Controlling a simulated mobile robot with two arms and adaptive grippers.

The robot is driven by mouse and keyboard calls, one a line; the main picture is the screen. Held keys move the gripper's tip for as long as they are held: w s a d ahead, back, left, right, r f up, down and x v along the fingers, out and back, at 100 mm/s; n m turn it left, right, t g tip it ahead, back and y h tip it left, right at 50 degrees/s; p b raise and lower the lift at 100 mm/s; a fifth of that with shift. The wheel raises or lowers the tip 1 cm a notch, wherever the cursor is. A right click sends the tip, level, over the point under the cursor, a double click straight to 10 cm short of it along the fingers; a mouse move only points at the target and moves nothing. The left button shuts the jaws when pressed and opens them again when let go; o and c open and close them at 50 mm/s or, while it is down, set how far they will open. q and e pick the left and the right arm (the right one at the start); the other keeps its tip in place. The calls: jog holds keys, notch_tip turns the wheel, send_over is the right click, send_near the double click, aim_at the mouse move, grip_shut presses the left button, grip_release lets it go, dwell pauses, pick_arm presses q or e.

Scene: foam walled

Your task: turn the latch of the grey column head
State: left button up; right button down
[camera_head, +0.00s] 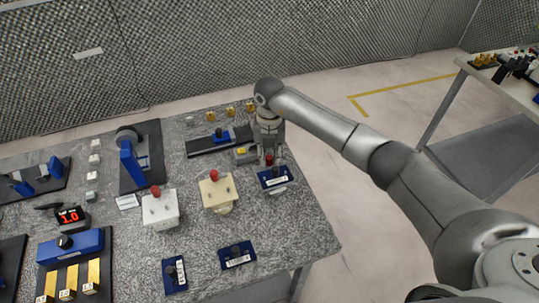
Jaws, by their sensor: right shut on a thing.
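My right gripper (271,155) points down at the right part of the table, shut on a small red knob or latch, most of which its fingers hide. Just below it in the picture is a head with a blue front and white label (275,180), with a pale grey underside; I take it for the grey column head. How far the latch is turned cannot be told. A cream head (218,195) and a white head (160,212), each with a red knob on top, stand to the left. My left gripper is not in view.
The speckled table (300,236) is bare toward its right front corner. A dark rail with a blue slider (219,138) lies behind the heads. Blue labelled blocks (237,256) lie in front.

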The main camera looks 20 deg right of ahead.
jog(key=m, duration=0.4)
jog(key=shift+d, duration=0.1)
jog(key=m, duration=0.8)
jog(key=shift+r, duration=0.1)
jog(key=shift+s+m+p, duration=0.1)
jog(key=shift+m+p, duration=0.25)
jog(key=shift+m, duration=1.85)
jog(key=c, duration=1.3)
grip_release()
